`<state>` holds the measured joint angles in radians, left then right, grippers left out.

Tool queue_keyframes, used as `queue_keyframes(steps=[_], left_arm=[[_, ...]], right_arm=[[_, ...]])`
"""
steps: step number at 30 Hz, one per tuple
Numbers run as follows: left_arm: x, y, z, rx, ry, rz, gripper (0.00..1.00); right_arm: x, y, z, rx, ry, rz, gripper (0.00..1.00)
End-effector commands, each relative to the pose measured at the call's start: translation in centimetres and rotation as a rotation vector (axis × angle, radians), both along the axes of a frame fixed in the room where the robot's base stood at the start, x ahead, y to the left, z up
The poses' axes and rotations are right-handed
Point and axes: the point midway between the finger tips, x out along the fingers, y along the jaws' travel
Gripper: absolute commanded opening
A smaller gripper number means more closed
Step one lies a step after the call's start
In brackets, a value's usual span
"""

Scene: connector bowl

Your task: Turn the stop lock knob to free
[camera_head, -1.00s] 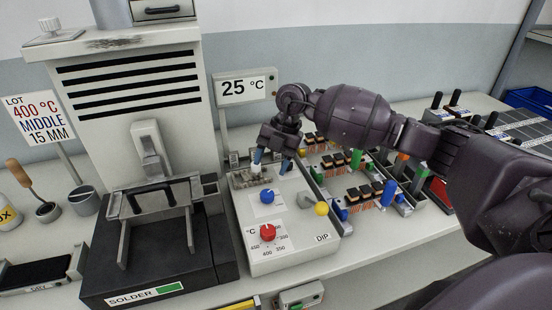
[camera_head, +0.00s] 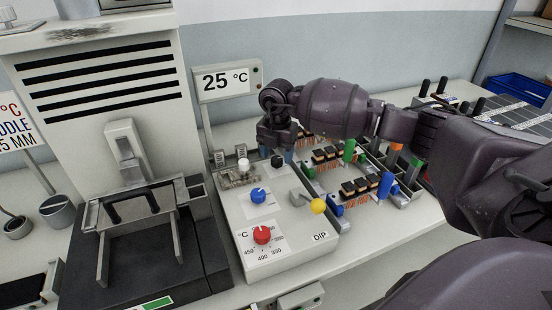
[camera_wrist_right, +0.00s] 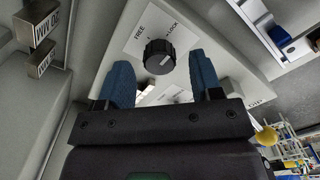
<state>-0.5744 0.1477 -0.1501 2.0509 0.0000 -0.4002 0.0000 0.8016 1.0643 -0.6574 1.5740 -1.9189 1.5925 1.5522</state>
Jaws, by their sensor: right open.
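The stop lock knob is a black round knob (camera_wrist_right: 159,57) on a white plate marked FREE and LOCK in the right wrist view. A light mark on the knob is small, and I cannot tell exactly where it points. In the head view the black knob (camera_head: 277,160) stands at the back of the pale control box (camera_head: 280,240). My right gripper (camera_wrist_right: 160,80) is open, its two blue fingers apart, with the knob seen between and just beyond them. In the head view my right gripper (camera_head: 282,150) is just above and behind the knob. My left gripper is not in view.
The box also carries a white knob (camera_head: 243,165), a blue knob (camera_head: 258,195), a red temperature knob (camera_head: 262,235) and a yellow-tipped lever (camera_head: 318,206). Connector racks (camera_head: 360,180) stand close on the right. The solder pot (camera_head: 140,230) stands on the left.

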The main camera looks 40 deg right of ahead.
Motion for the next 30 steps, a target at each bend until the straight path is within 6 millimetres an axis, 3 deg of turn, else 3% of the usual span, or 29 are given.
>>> queue_keyframes(steps=[6,16,25,30], left_arm=[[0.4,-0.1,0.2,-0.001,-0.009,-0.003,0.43],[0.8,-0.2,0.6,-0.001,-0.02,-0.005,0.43],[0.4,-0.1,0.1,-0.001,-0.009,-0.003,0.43],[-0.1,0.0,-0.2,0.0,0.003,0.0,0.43]], right_arm=[[0.0,0.1,-1.6,0.002,0.001,0.001,0.59],[0.0,0.1,-1.7,0.001,0.0,0.001,0.58],[0.0,0.1,-1.7,0.001,0.0,0.001,0.12],[0.0,0.1,-1.7,0.001,0.0,0.007,0.1]])
